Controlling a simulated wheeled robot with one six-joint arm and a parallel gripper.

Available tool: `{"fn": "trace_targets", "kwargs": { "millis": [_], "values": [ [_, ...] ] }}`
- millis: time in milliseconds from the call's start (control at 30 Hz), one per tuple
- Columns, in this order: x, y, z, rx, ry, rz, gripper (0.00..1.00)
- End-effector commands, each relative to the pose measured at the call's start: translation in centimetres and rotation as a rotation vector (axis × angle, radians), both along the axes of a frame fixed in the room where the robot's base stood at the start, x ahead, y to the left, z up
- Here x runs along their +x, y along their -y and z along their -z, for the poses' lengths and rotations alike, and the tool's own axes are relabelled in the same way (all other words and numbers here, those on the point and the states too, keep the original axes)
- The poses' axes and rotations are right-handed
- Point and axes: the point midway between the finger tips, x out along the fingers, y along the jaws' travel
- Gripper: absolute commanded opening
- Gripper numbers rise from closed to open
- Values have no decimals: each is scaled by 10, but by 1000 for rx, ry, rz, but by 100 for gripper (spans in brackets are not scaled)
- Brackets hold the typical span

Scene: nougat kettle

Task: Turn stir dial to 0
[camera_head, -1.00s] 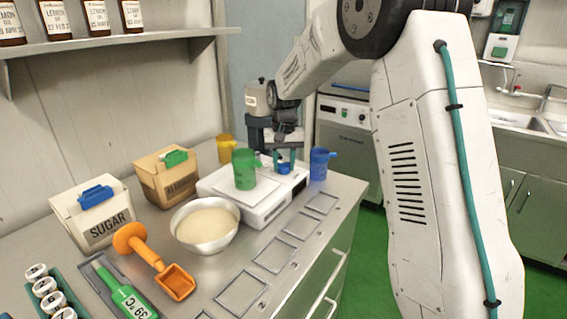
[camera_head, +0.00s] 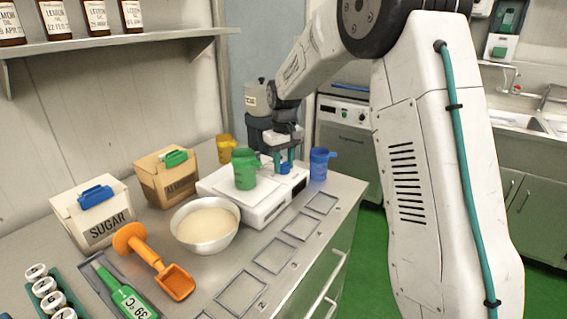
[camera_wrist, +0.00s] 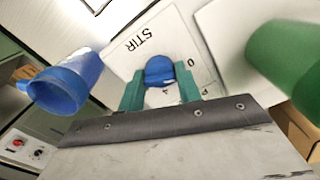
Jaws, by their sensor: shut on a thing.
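The blue stir dial (camera_wrist: 160,70) sits on a white panel marked STIR in the wrist view. My gripper (camera_wrist: 160,84) has its two teal fingers on either side of the dial, shut on it. A "0" shows on the panel to the right of the dial, and a partly covered mark shows just below it. Which mark the dial points to is unclear.
A green cup (camera_head: 244,170) stands on the unit's plate, close left of my gripper. A blue cup (camera_head: 319,164) stands close to its right. A yellow cup (camera_head: 225,148) is behind. A bowl of powder (camera_head: 206,225) and an orange scoop (camera_head: 172,280) lie nearer the front.

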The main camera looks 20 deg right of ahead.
Motion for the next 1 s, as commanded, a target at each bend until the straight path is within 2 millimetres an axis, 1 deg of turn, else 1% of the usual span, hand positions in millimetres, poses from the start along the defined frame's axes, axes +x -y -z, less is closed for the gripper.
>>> {"fn": "trace_targets", "kwargs": {
  "millis": [300,333,367,400,633,733,867,1000],
  "values": [
    [0,0,-1,-1,1,-1,11],
    [0,0,-1,-1,1,-1,42],
    [0,0,-1,-1,1,-1,50],
    [0,0,-1,-1,1,-1,56],
    [0,0,0,0,1,0,56],
    [0,0,-5,-1,1,0,56],
    [1,0,-22,0,4,0,56],
    [1,0,-47,-1,5,0,56]
  ]
}}
